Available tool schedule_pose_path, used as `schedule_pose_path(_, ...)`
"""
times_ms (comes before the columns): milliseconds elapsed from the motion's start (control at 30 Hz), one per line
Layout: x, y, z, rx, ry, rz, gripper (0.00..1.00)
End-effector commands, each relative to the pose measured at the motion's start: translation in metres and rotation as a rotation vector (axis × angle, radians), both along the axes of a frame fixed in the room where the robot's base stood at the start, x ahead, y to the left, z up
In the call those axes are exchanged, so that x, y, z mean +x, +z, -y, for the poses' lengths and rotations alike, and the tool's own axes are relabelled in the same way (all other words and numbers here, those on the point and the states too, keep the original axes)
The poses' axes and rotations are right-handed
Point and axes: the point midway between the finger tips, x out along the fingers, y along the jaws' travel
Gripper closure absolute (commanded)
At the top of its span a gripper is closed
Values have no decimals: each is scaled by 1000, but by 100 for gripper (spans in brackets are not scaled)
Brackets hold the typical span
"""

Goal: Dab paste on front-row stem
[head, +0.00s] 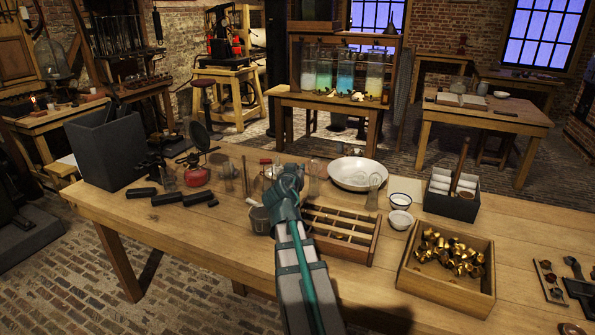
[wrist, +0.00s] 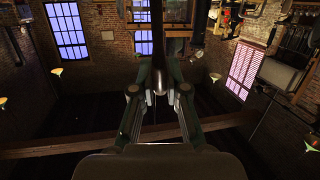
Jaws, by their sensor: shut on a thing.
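My gripper (wrist: 160,88) is shut on a slim dark rod-like thing (wrist: 159,76) with a rounded near end, seen in the wrist view; I cannot tell what it is. In the head view my gripper (head: 289,176) is over the middle of the workbench, and my own wrist hides its fingers and most of what it holds. A divided wooden rack (head: 341,234) lies just right of my arm, partly covered by it. Its contents are too small to make out, and I cannot pick out a front-row stem. Two small white bowls (head: 400,201) (head: 400,221) stand right of the rack; paste is not discernible.
A grey mug (head: 260,219) stands close left of my gripper. Clear glass vessels (head: 374,191) and a wide white basin (head: 356,174) stand behind. A crate of brass pieces (head: 412,275) is at right; a red burner (head: 196,176) is left.

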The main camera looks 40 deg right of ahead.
Motion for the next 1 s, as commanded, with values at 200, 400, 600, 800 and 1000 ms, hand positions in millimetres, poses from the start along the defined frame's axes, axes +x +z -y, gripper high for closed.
schedule_pose_path(200, 0, 13, 0, 1, 0, 1, 100)
schedule_pose_path(400, 0, 25, 0, -1, 0, 1, 100)
schedule_pose_path(600, 0, 35, 0, 0, 0, 0, 100)
schedule_pose_path(800, 0, 45, 0, 1, 0, 1, 100)
schedule_pose_path(1000, 0, 47, 0, 0, 0, 0, 100)
